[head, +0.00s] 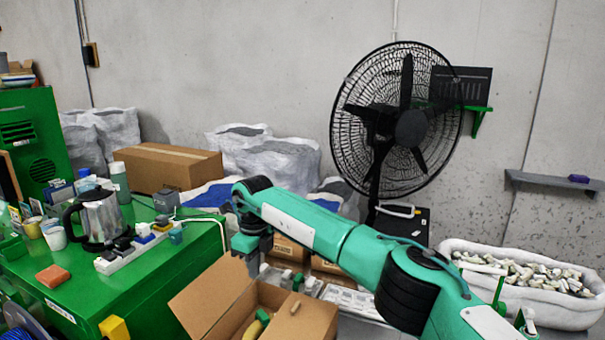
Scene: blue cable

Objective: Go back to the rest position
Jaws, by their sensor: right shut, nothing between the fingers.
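My right arm reaches in from the lower right in the head view, across the middle of the picture. Its gripper (253,262) points down beside the green table's right edge, above the back of an open cardboard box (215,292). The gripper is shut and holds nothing. My left gripper is not in view. Blue cable (22,333) shows in part at the lower left corner, cut off by the picture edge.
A black fan (410,128) stands behind my arm. A white sack of small pieces (540,305) is at right. Bare wall is above.

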